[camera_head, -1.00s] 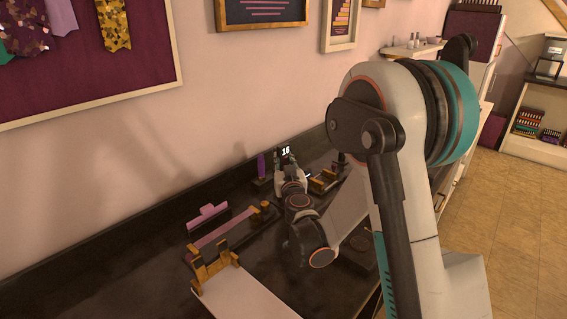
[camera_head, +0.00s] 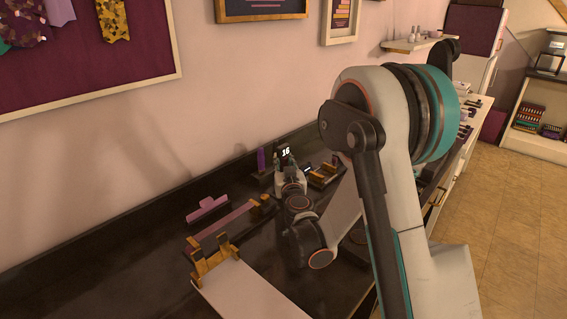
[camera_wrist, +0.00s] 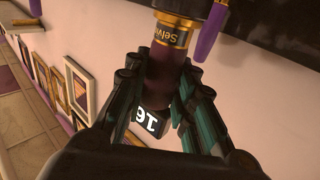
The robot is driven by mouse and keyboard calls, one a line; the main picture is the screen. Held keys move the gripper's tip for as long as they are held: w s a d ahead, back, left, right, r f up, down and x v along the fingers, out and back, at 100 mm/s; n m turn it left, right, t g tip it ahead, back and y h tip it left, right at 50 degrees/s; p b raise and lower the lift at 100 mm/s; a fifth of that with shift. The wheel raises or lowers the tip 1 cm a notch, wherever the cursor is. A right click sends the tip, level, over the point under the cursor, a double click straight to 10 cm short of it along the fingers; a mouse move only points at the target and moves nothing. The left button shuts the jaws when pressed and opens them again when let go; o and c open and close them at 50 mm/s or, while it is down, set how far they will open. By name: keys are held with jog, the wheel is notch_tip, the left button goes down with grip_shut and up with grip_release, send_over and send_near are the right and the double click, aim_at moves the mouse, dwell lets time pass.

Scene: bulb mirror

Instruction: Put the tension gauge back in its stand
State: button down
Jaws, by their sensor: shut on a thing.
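My gripper (camera_head: 286,166) is shut on the tension gauge, a dark tool whose lit display (camera_head: 286,152) reads 16. In the wrist view the fingers (camera_wrist: 160,92) close around the gauge's dark maroon body (camera_wrist: 163,72). A gold band with lettering (camera_wrist: 170,36) sits beyond the fingers, and the display (camera_wrist: 147,121) shows between them upside down. The gauge is over the back of the dark counter near the wall. I cannot tell which object is its stand; a small wooden holder (camera_head: 323,175) stands just right of the gripper, partly hidden by the arm.
A purple upright piece (camera_head: 261,160) stands left of the gripper. The wall is close behind. The counter's left part is clear.

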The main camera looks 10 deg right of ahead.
jog(key=c, duration=1.2)
grip_release()
jog(key=shift+c, duration=0.2)
jog(key=shift+s, duration=0.1)
jog(key=s, duration=0.7)
jog(key=shift+s+a, duration=0.15)
jog(key=shift+a, duration=0.2)
